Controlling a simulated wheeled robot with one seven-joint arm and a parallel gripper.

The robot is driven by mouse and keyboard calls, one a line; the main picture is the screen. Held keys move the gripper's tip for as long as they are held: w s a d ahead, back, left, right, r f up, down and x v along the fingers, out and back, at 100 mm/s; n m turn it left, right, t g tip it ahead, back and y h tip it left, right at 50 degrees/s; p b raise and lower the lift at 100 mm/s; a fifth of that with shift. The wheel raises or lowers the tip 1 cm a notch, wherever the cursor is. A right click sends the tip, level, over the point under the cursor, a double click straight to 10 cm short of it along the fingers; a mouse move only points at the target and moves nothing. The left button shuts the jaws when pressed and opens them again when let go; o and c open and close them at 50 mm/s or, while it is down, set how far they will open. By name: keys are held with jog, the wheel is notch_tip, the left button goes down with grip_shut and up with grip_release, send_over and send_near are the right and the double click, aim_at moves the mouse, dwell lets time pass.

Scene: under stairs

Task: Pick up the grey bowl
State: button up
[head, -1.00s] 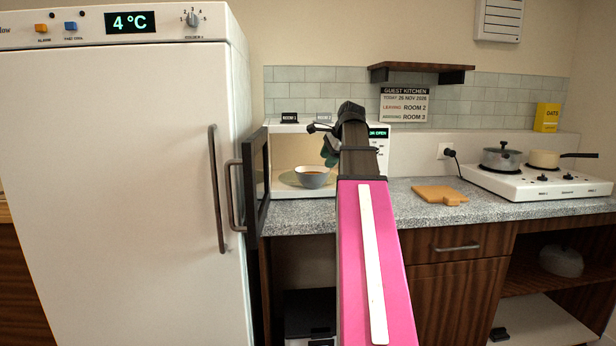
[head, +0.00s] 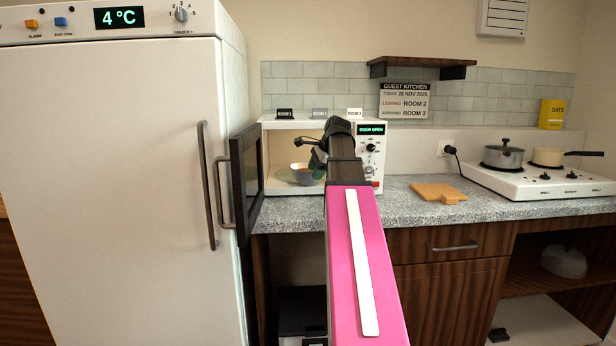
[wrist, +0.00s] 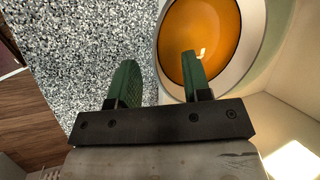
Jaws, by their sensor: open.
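The grey bowl (head: 304,178), with orange contents, stands inside the open microwave (head: 374,182). In the wrist view the orange contents (wrist: 208,32) fill much of the bowl. My gripper (head: 318,160) is at the microwave opening, beside and partly in front of the bowl in the head view. In the wrist view my gripper (wrist: 158,58) is open, with two green fingers apart. The right finger overlaps the bowl's contents and the left finger shows against the speckled counter, so the near rim lies between them in the picture. I cannot tell whether either finger touches the bowl.
The microwave door (head: 246,180) stands open at the left, near the fridge (head: 110,180). The speckled counter (head: 400,208) runs along the front. A cutting board (head: 438,193) and a hob (head: 535,183) with two pans are to the right.

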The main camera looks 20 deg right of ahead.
aim_at(308, 184)
jog(key=x, duration=0.3)
jog(key=shift+w+f, duration=0.1)
jog(key=shift+f, duration=0.25)
grip_shut()
jog(key=shift+r, duration=0.15)
